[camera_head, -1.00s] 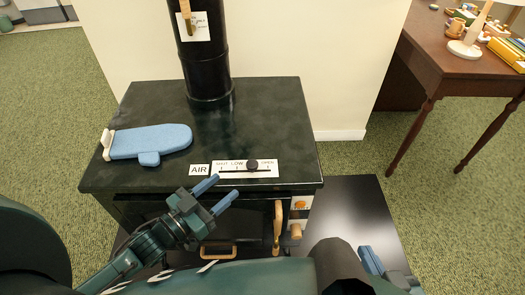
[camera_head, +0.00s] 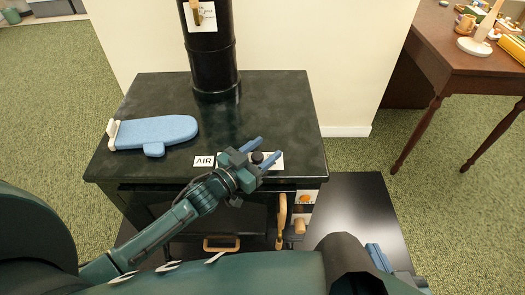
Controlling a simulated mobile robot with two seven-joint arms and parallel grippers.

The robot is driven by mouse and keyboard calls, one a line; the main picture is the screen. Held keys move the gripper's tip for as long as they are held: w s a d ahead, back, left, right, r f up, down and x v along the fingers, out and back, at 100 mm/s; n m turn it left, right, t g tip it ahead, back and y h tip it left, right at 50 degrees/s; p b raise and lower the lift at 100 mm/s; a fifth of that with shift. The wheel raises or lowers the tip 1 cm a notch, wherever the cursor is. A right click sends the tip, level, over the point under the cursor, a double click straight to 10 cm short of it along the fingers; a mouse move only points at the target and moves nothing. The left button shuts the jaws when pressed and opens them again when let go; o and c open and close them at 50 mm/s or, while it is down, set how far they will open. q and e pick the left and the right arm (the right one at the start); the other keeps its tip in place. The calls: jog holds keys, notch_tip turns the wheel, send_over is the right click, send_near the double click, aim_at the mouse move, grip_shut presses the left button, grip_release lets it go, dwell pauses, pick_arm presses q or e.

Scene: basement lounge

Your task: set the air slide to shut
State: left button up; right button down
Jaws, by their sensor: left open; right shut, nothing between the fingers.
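The air slide's dark round knob (camera_head: 257,157) sits on the white scale plate (camera_head: 275,167) at the stove top's front edge. The AIR label (camera_head: 203,161) is left of the plate. The knob stands right of the plate's middle, towards OPEN; my gripper hides most of the markings. My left gripper (camera_head: 268,148) is open over the plate, its blue fingers pointing right and away. The knob shows between the fingers; I cannot tell whether they touch it. My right gripper (camera_head: 378,254) is shut and empty at the lower right, partly hidden by my own body.
A blue oven mitt (camera_head: 155,132) lies on the stove top (camera_head: 275,105) at left. The black flue pipe (camera_head: 212,60) rises behind. Wooden handles (camera_head: 281,215) are on the stove front. A wooden table (camera_head: 455,60) stands at right.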

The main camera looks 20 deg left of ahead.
pick_arm(q)
grip_shut()
dwell(0.5)
jog(key=shift+a, duration=0.1)
